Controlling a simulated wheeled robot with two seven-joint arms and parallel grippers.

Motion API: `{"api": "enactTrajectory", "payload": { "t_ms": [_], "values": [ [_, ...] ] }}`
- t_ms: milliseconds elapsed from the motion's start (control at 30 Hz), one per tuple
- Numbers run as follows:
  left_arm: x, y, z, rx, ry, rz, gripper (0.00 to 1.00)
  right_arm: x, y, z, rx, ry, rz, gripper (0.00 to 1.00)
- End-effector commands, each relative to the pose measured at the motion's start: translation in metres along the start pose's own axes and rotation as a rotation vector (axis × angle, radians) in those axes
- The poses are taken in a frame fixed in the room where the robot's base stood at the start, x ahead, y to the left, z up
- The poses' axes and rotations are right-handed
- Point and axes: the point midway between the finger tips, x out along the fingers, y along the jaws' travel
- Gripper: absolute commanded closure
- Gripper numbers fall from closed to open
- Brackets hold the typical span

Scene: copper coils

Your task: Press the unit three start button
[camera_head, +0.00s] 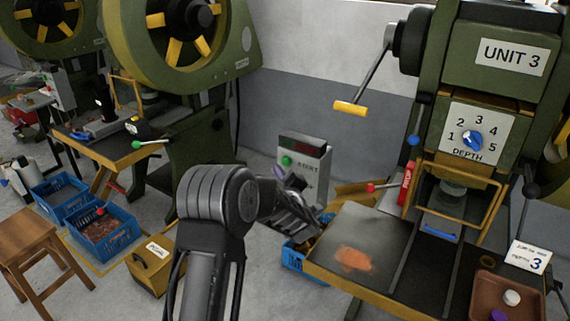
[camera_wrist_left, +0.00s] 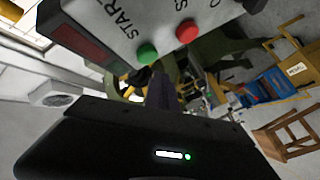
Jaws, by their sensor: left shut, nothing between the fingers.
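A grey control box (camera_head: 318,150) with a red display stands behind the press table. Its green START button (camera_head: 287,160) shows on its front, and my left gripper partly covers the lettering below. In the left wrist view the box fills the top, with the green button (camera_wrist_left: 147,54) beside the word START and a red button (camera_wrist_left: 187,31) farther right. My left gripper (camera_head: 281,173) is shut and empty, just below the green button in the head view. Its fingers (camera_wrist_left: 160,88) point toward the box; I cannot tell whether they touch it. My right gripper is not in view.
The UNIT 3 press (camera_head: 510,85) stands at the right, with a yellow-handled lever (camera_head: 350,108) and a depth dial (camera_head: 473,140). Its table (camera_head: 330,249) lies right of my gripper. Blue crates (camera_head: 111,243) and a wooden stool (camera_head: 28,238) stand at the left.

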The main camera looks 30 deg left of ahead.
Motion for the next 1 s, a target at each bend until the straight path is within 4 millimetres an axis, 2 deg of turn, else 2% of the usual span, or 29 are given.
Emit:
{"api": "enactTrajectory", "payload": {
  "t_ms": [400, 1000],
  "values": [
    [-0.026, -0.019, -0.019, 0.000, 0.000, 0.000, 1.00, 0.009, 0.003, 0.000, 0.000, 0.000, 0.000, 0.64],
    [-0.028, -0.020, -0.020, 0.000, -0.001, 0.000, 1.00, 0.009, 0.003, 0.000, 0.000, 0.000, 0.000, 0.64]
  ]
}}
